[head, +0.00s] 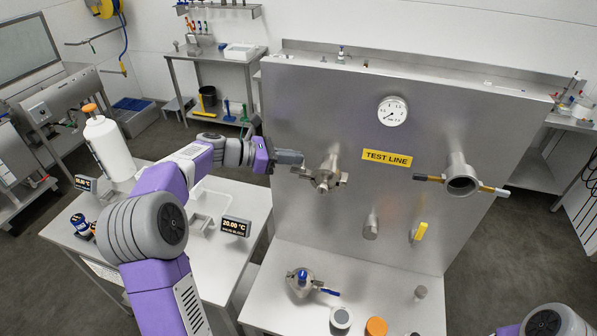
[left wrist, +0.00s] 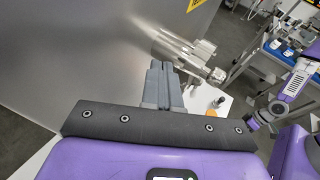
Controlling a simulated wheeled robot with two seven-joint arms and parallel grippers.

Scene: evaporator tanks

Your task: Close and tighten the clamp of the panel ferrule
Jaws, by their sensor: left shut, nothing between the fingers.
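The panel ferrule (head: 327,165) sticks out of the steel panel left of the TEST LINE label, with a metal clamp (head: 325,181) around it. The clamp's arms reach out to both sides; I cannot tell how tight it is. The clamp and ferrule also show in the left wrist view (left wrist: 205,62), right of the fingers. My left gripper (head: 300,158) is shut and empty, its fingertips just left of the ferrule and close to the panel. Its shut fingers also show in the left wrist view (left wrist: 158,66). My right gripper is out of view.
An open pipe (head: 462,182) with side handles sticks out at the panel's right. A gauge (head: 392,111) sits above. A yellow-handled valve (head: 420,231) is below. A blue-handled fitting (head: 303,281) and an orange cap (head: 376,326) are on the lower shelf.

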